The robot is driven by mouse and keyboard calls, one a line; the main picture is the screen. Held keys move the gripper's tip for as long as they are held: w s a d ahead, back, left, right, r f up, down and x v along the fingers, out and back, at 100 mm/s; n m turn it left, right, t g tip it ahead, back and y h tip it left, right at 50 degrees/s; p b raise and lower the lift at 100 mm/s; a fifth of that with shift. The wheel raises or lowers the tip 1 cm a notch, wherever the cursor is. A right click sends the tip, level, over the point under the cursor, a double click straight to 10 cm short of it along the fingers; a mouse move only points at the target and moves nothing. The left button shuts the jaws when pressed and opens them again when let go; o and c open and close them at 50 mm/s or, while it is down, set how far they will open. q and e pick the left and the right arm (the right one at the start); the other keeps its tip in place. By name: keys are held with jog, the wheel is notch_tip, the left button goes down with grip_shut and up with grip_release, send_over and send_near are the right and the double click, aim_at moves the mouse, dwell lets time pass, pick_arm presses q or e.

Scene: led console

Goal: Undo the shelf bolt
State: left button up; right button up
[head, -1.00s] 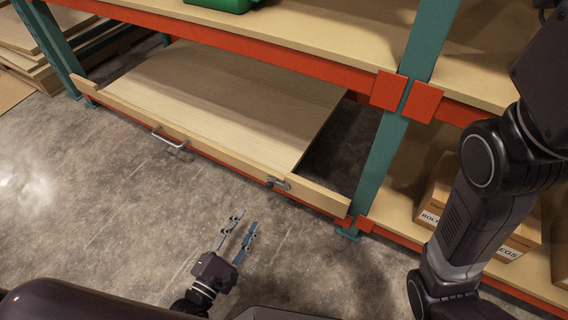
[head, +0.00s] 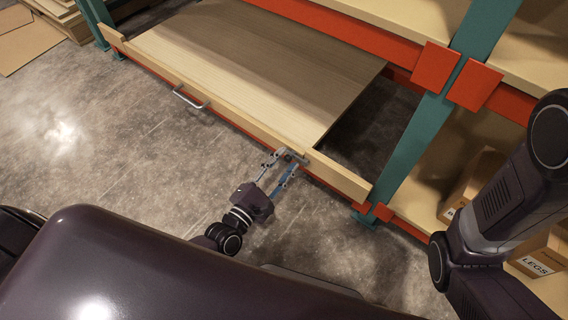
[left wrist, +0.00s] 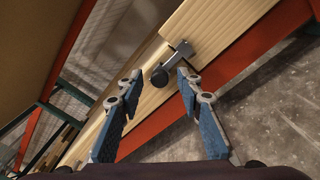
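The shelf bolt (head: 293,156) is a small metal latch on the wooden front board of the low pull-out shelf (head: 240,70), toward the board's right end. In the left wrist view the bolt (left wrist: 181,50) shows a metal plate and a dark round knob (left wrist: 160,75). My left gripper (head: 279,163) is open, its blue-padded fingers pointing at the bolt. In the left wrist view the knob lies just beyond and between the fingertips (left wrist: 160,76); I cannot tell whether they touch it. My right gripper is out of view; only its arm shows at the right.
A metal handle (head: 190,97) sits on the front board left of the bolt. A teal rack post (head: 420,140) and orange beams stand at the right. Cardboard boxes (head: 540,262) sit on the lower right shelf. The concrete floor (head: 130,150) in front is clear.

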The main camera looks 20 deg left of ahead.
pick_arm(q)
grip_shut()
dwell(0.3)
jog(key=shift+a, duration=0.1)
jog(key=a, duration=0.1)
jog(key=w+a, duration=0.1)
jog(key=shift+a, duration=0.35)
grip_release()
